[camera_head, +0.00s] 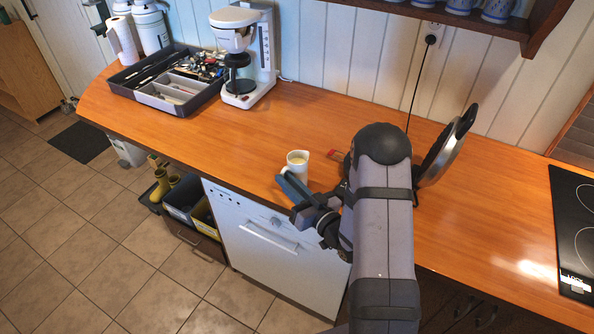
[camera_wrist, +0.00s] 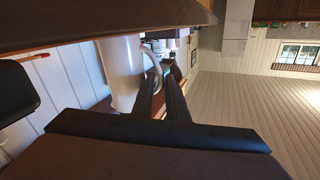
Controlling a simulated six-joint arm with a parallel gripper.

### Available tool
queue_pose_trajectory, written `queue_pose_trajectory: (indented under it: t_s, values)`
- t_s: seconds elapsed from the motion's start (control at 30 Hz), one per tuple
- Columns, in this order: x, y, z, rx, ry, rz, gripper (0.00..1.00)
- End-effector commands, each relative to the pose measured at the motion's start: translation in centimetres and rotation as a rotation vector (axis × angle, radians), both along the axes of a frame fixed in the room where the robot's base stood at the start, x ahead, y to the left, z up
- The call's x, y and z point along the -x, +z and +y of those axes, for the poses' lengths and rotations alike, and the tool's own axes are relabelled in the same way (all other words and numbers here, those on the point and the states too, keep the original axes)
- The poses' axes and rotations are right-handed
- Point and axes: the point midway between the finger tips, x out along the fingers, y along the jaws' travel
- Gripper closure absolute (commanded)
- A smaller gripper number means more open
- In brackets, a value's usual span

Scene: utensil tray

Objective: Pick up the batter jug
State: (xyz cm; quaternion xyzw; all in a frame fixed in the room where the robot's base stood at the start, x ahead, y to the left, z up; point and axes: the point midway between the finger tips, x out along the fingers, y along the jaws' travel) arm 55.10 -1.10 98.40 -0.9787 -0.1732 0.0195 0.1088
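The batter jug (camera_head: 297,162) is a small white jug with pale yellow contents, upright on the wooden counter near its front edge. In the wrist view its white body (camera_wrist: 121,75) is close, just left of the fingers, with a curved handle facing them. My gripper (camera_head: 300,193) is at the front side of the jug, low over the counter edge. In the wrist view its two dark fingers (camera_wrist: 161,72) stand apart with a narrow gap between them. They are near the handle; I cannot tell whether the handle is between them or touched.
A grey utensil tray (camera_head: 190,104) and a white coffee maker (camera_head: 262,50) stand at the back left. A round black and silver appliance (camera_head: 447,148) is right of my arm. A black cooktop (camera_head: 577,235) is at far right. The counter (camera_head: 215,145) left of the jug is clear.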

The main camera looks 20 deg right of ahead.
Motion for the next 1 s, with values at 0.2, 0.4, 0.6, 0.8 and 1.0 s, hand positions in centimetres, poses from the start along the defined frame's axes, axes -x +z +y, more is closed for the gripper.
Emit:
queue_pose_trajectory:
  t_s: [0.2,0.4,0.6,0.8,1.0]
  values:
    - [0.03,-0.01,-0.01,0.000,0.000,0.000,1.00]
    - [0.06,-0.05,0.02,-0.002,0.001,0.001,1.00]
    - [0.08,-0.09,0.06,-0.002,0.002,0.004,1.00]
    - [0.11,-0.14,0.08,-0.003,0.003,0.005,1.00]
    - [0.13,-0.17,0.10,-0.003,0.003,0.006,1.00]
